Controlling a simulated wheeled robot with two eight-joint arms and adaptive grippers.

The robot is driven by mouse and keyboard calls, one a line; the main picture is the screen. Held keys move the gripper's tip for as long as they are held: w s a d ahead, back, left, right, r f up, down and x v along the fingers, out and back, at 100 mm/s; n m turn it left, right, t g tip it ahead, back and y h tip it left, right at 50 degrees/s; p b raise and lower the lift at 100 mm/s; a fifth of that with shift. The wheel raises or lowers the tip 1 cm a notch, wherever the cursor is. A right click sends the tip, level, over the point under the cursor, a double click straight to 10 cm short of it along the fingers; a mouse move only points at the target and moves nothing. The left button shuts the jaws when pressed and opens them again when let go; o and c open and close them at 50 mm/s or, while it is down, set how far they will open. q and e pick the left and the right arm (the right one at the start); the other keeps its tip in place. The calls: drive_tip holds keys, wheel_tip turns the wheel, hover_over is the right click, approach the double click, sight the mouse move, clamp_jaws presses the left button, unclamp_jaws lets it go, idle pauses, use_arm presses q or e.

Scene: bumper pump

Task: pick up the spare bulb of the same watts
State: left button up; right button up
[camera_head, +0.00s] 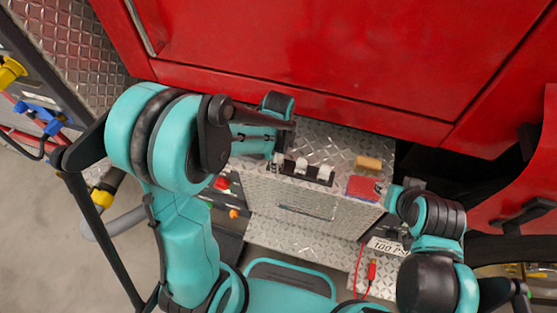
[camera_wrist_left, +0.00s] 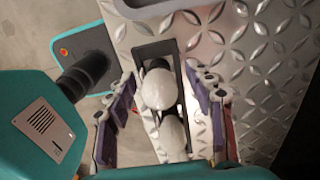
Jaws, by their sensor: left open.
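White bulbs stand in a dark holder (camera_head: 308,174) on a diamond-plate metal surface in the head view. One white bulb (camera_head: 301,165) is on the left and another (camera_head: 325,172) is on the right. In the left wrist view, a nearer-centre bulb (camera_wrist_left: 159,88) and a second bulb (camera_wrist_left: 172,135) sit in the dark slot. No watt marking is readable. My left gripper (camera_wrist_left: 161,82) is open, its fingers on either side of the bulbs, with no clear grip. In the head view its fingers (camera_head: 277,158) are partly hidden by the arm.
A tan block (camera_head: 368,163) and a red item (camera_head: 363,188) lie on the metal surface (camera_head: 345,148) to the right. A large red panel (camera_head: 330,50) rises behind.

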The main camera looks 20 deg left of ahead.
use_arm(q)
drive_tip(key=c, duration=1.2)
drive_tip(key=shift+o, duration=0.2)
drive_tip(key=shift+r, duration=0.1)
